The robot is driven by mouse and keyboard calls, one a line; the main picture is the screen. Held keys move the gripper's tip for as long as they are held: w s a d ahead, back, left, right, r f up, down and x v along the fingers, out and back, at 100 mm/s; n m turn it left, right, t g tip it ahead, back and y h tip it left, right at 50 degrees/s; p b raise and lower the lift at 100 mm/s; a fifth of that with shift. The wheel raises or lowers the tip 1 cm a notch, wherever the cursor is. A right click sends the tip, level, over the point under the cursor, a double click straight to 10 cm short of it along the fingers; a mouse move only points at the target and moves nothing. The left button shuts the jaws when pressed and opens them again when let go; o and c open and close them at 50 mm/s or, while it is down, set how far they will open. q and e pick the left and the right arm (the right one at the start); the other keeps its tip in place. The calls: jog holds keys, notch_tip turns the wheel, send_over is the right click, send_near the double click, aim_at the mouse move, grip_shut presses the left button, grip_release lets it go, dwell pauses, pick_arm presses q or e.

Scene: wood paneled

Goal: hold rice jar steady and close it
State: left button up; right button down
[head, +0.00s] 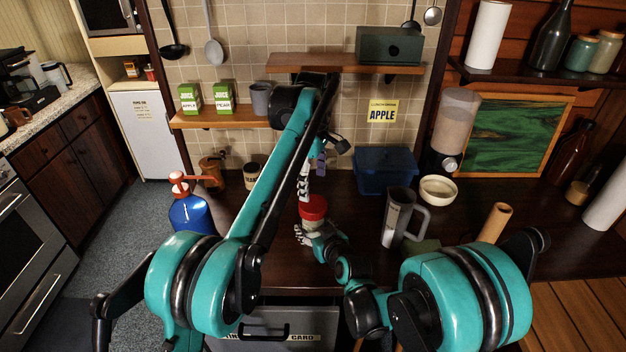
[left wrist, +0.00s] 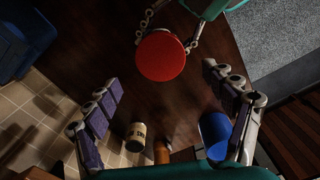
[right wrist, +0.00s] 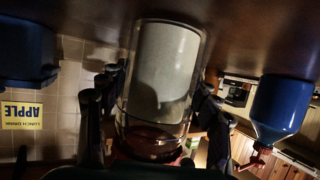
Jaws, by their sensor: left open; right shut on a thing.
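The rice jar (right wrist: 165,70) is clear glass with pale contents and fills the middle of the right wrist view. Its round red lid (head: 314,207) sits on top; it also shows in the left wrist view (left wrist: 161,56). I cannot tell how tight the lid is. My right gripper (head: 309,234) is shut around the jar's sides from the front; its fingers flank the glass in the right wrist view (right wrist: 163,85). My left gripper (head: 305,184) is above the jar, pointing down, open and empty. In the left wrist view its fingers are wide apart (left wrist: 165,105), with the lid off-centre beyond them.
A blue pump bottle (head: 190,214) stands left on the dark counter. A small labelled jar (head: 251,177) and brown canister (head: 212,172) are behind. A blue bin (head: 385,172), grey pitcher (head: 398,218), cream bowl (head: 438,190) and blender (head: 450,130) stand right.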

aim_at(313, 204)
pick_arm(q)
notch_tip(313, 204, down, 8)
jog(key=shift+r, duration=0.25)
jog(key=c, duration=1.2)
